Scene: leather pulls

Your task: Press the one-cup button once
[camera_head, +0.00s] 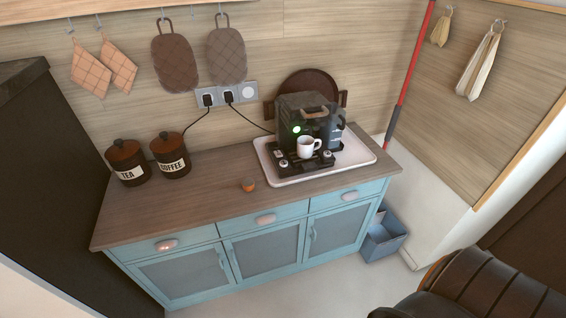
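A dark coffee machine (312,118) stands towards the right end of the wooden counter. A small round green light (297,129) glows on the left of its front. A white cup (309,147) stands at the front of the machine. Small light-coloured round parts show low on the machine's front; they are too small to read, and I cannot tell which control is the one-cup button. Neither of my grippers shows in this view.
The machine stands on a pale tray (362,157). A small orange-brown cup (248,185) sits near the counter's front edge. Tea (129,173) and coffee (172,166) canisters stand at the left. The counter (150,213) between is mostly clear. A dark ribbed seat (480,290) is at lower right.

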